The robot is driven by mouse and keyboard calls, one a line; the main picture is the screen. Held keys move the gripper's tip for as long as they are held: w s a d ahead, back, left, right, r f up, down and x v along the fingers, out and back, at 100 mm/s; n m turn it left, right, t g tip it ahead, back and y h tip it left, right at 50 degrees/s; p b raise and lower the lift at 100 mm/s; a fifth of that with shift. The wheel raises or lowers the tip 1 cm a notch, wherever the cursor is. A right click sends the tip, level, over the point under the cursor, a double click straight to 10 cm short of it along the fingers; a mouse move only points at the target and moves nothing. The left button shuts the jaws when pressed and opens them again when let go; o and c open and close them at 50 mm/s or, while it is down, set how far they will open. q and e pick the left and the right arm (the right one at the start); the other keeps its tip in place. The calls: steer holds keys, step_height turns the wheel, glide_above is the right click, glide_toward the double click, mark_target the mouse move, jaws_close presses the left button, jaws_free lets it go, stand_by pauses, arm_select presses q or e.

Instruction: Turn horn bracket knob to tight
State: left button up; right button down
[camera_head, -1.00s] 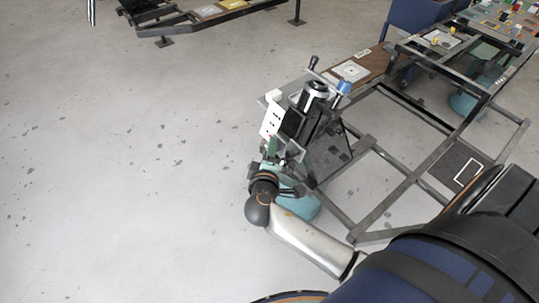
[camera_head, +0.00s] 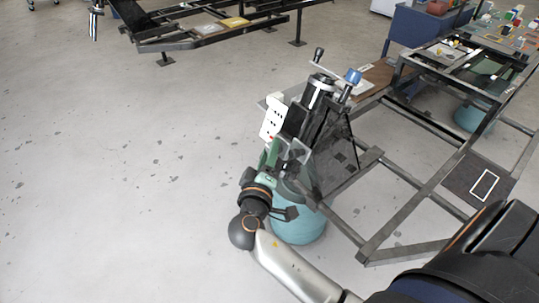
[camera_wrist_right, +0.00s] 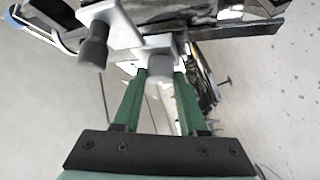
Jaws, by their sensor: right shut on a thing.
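My right gripper (camera_head: 271,150) is at the lower left of the suspension assembly (camera_head: 318,115) on the metal frame. A second, darker grey knob (camera_wrist_right: 94,46) stands to the left, outside the fingers. The gripped knob is hidden in the head view, and I cannot read a tight mark on it. My left gripper is not in view.
A white slotted plate (camera_head: 272,118) is just above my right gripper. A blue-topped handle (camera_head: 353,76) and a dark-knobbed lever (camera_head: 318,54) rise above the assembly. A teal round base (camera_head: 299,228) stands below. Metal frame bars (camera_head: 405,222) extend right; the floor at left is open.

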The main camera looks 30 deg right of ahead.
steer(key=shift+c, duration=2.2)
jaws_free()
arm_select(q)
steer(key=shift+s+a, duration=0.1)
